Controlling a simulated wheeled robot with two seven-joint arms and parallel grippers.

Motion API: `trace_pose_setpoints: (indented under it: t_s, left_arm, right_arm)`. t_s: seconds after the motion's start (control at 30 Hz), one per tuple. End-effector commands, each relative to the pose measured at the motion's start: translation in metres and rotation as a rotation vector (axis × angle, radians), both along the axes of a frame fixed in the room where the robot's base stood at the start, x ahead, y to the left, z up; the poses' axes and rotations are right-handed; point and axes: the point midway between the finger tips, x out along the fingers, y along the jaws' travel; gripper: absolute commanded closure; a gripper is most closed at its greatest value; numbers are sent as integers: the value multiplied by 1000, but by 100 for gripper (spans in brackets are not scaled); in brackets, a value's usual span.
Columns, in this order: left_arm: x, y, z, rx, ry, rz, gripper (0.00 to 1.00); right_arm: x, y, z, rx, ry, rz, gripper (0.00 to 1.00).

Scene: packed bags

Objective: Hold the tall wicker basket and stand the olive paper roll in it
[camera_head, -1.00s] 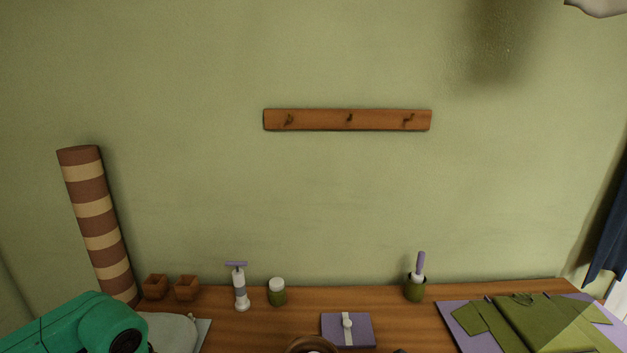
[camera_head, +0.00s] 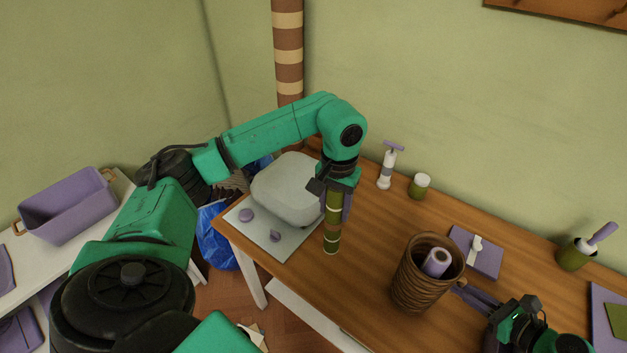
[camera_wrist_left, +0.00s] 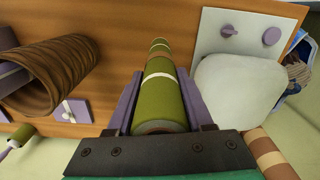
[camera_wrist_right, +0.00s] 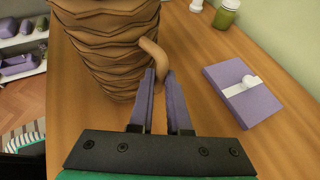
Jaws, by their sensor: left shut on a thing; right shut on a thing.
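The olive paper roll (camera_head: 332,228), with thin pale bands, hangs upright in my left gripper (camera_head: 336,200), left of the basket. In the left wrist view the roll (camera_wrist_left: 161,98) runs away between the two lilac fingers (camera_wrist_left: 160,110). I cannot tell whether its lower end touches the table. The tall wicker basket (camera_head: 412,284) stands upright on the table and holds a lilac roll (camera_head: 437,262). My right gripper (camera_head: 468,292) is shut on the basket's side handle, a curved loop (camera_wrist_right: 152,56) seen in the right wrist view. The basket's inner bottom is hidden.
A grey rounded bag (camera_head: 288,188) lies on a pale mat (camera_head: 262,236) at the table's left. Behind the basket are a lilac box (camera_head: 478,250), a green jar (camera_head: 419,186) and a white pump bottle (camera_head: 387,168). Bare wood (camera_head: 362,270) lies between roll and basket.

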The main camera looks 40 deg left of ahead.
Motion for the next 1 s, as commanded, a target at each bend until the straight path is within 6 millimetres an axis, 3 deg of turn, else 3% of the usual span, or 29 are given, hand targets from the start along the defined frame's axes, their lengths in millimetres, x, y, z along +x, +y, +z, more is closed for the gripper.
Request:
trace_pose_setpoints:
  t_s: [0.03,0.2,0.43,0.6,0.7,0.83,1.0]
  left_arm:
    - [20,-18,19,-6,-11,30,97]
    - [63,-72,76,-1,-8,137,97]
    - [87,-137,149,3,-10,210,97]
    - [73,-196,158,2,-5,262,97]
    - [65,-213,166,1,-6,301,97]
    - [62,-218,167,0,-4,322,97]
    - [62,-218,151,0,-1,320,97]
  right_arm:
    - [-2,1,-2,-2,4,3,100]
    - [-2,1,-2,-2,4,3,100]
    - [-1,0,-2,-3,3,1,100]
    - [-1,0,-2,-3,3,1,100]
    - [-1,0,-2,-3,3,1,100]
    - [-1,0,-2,-3,3,2,100]
    - [-1,0,-2,-3,2,1,100]
